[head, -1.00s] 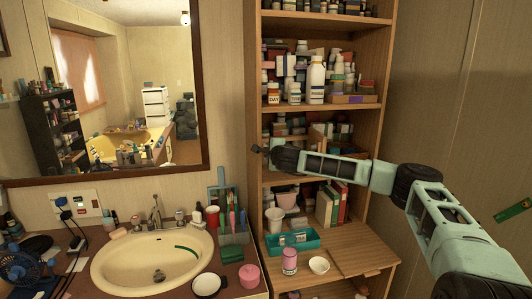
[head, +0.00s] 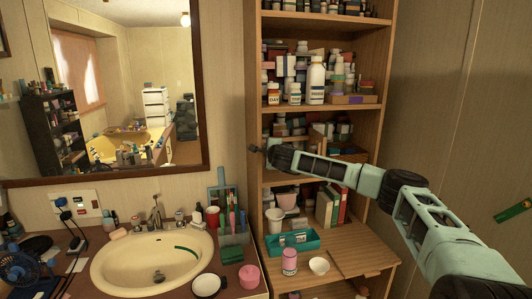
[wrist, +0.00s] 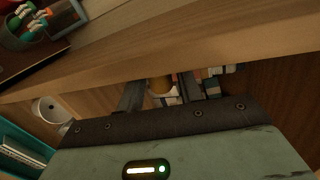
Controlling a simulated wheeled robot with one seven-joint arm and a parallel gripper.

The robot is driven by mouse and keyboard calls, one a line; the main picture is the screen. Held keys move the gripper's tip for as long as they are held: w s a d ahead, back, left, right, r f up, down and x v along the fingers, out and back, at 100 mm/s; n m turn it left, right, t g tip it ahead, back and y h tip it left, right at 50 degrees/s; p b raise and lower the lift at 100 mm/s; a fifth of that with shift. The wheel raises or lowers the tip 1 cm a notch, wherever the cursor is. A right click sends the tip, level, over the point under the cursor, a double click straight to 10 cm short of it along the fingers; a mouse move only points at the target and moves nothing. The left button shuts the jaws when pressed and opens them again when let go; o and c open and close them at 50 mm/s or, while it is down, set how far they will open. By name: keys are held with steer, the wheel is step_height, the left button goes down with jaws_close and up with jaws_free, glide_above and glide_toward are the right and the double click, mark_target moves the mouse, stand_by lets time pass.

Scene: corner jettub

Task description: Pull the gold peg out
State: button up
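My gripper (wrist: 160,92) is in front of the left upright of the wooden shelf unit. Its two dark fingers are apart in the wrist view. A gold-brown rounded thing (wrist: 160,84) shows between them, with small gaps at its sides; it may be the gold peg, but I cannot tell for sure. In the head view my gripper (head: 257,149) is small and dark at the shelf's left edge, and no gold peg can be made out there.
The wooden shelf unit (head: 252,110) holds several bottles and boxes. Below are a teal tray (head: 308,246), a pink jar (head: 289,262) and a white bowl (head: 319,266). A sink (head: 120,270) and a mirror stand to the left.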

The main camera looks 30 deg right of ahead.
steer(key=c, duration=0.5)
steer(key=shift+s+d+f, duration=0.1)
steer(key=shift+s+d, duration=0.15)
steer(key=shift+d, duration=0.65)
steer(key=shift+s+d+f, duration=0.1)
steer(key=shift+s+d, duration=0.15)
steer(key=shift+d, duration=0.6)
stand_by(0.3)
steer(key=shift+s+a+b, duration=0.25)
steer(key=shift+s+a, duration=0.2)
steer(key=shift+s, duration=1)
steer(key=shift+s+a+b, duration=0.2)
steer(key=shift+s+a, duration=0.2)
steer(key=shift+s, duration=1)
steer(key=shift+s+a+b, duration=0.25)
steer(key=shift+s+a, duration=0.2)
steer(key=shift+s, duration=1)
